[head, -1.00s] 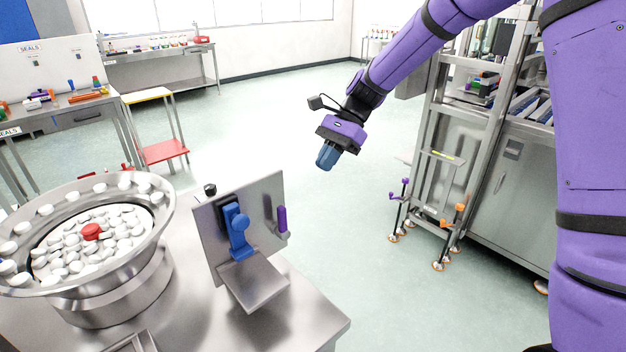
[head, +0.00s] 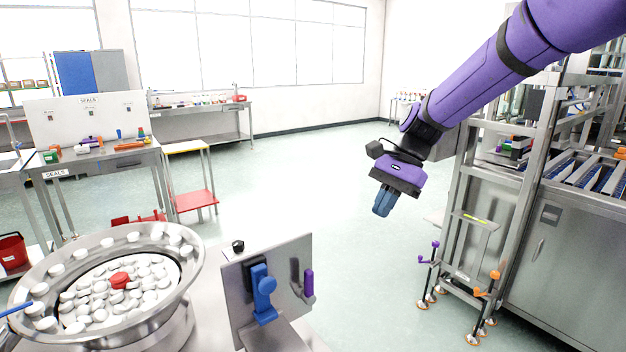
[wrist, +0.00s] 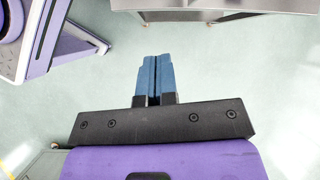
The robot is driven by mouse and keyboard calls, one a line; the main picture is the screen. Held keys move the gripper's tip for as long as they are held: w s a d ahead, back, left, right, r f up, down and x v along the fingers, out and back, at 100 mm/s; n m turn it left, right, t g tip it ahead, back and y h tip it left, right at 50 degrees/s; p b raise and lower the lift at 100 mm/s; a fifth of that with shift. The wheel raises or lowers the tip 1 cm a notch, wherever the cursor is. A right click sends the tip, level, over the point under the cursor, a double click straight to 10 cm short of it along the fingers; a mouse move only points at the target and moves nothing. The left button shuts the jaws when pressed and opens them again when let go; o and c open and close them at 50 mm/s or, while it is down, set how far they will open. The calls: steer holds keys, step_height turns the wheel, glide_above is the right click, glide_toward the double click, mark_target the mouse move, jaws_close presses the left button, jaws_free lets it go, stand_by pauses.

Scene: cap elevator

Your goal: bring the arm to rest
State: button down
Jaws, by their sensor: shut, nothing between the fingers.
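My gripper (head: 383,203) hangs at the end of my purple arm, over open floor right of the bench. Its blue fingers point down and are closed with nothing between them. The wrist view also shows the fingers (wrist: 153,80) side by side, with pale floor beyond them. The gripper is clear of the bench, the bowl and the steel frame, and touches nothing.
A steel bowl (head: 190,268) of white caps with one red cap stands at lower left. A steel plate (head: 238,290) with a blue lever (head: 263,292) is beside it. A steel machine (head: 560,265) is at right. The middle floor (head: 300,185) is free.

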steer(key=s+d+r+n+t+h, duration=0.2)
steer(key=s+d+r+n+t, duration=0.2)
steer(key=s, duration=0.9)
steer(key=s+d+r+n+t+h, duration=0.3)
steer(key=s+d+r+n+t, duration=0.1)
steer(key=s+d, duration=0.6)
steer(key=s+n, duration=0.1)
steer(key=s, duration=0.2)
steer(key=shift+d+r, duration=0.15)
steer(key=shift+d, duration=0.15)
steer(key=shift+a, duration=0.1)
